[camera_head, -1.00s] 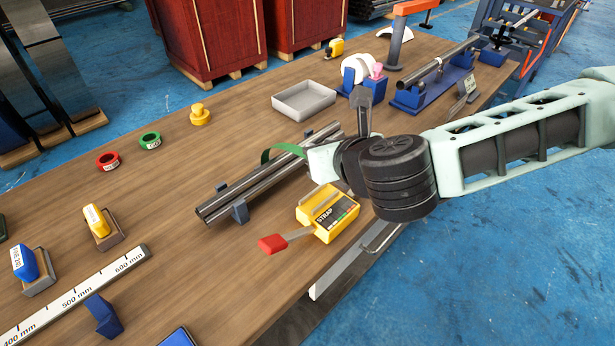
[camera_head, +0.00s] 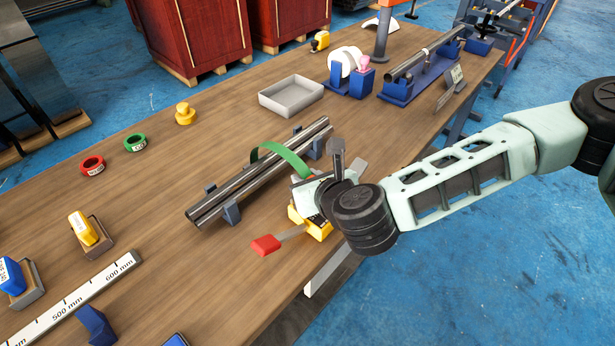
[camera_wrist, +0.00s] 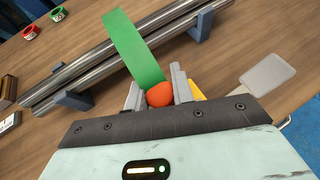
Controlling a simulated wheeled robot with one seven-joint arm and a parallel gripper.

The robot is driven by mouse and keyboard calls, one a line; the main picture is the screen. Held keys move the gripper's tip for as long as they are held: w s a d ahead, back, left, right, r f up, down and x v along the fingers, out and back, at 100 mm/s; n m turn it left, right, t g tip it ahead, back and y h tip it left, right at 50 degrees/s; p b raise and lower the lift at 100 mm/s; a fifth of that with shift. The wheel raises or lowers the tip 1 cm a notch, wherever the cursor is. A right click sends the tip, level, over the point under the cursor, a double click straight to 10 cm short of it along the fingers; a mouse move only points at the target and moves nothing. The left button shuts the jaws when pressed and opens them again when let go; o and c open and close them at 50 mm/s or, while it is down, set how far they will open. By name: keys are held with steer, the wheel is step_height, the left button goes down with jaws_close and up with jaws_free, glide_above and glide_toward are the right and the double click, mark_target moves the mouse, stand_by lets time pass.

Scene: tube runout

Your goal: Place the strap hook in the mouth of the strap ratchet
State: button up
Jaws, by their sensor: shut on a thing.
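My gripper (camera_wrist: 160,93) is shut on the orange-red strap hook (camera_wrist: 160,95) at the end of the green strap. The green strap (camera_head: 285,157) rises from the gripper and arches over the steel tubes (camera_head: 262,172); it also shows in the wrist view (camera_wrist: 133,47). The yellow strap ratchet (camera_head: 318,229), with a red-tipped handle (camera_head: 265,244), sits on the table close below my gripper and is partly hidden by it. In the wrist view only a sliver of yellow (camera_wrist: 197,91) shows beside the right finger. The ratchet's mouth is hidden.
Blue supports (camera_head: 231,213) hold the tubes. A grey flat piece (camera_wrist: 268,75) lies right of the fingers. A grey tray (camera_head: 291,97) and a blue stand with a tube (camera_head: 408,88) are farther back. The table's front edge is close to the ratchet. Bare wood lies left of the tubes.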

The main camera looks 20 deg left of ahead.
steer(key=o, duration=0.6)
steer(key=shift+f, duration=0.15)
steer(key=o, duration=0.4)
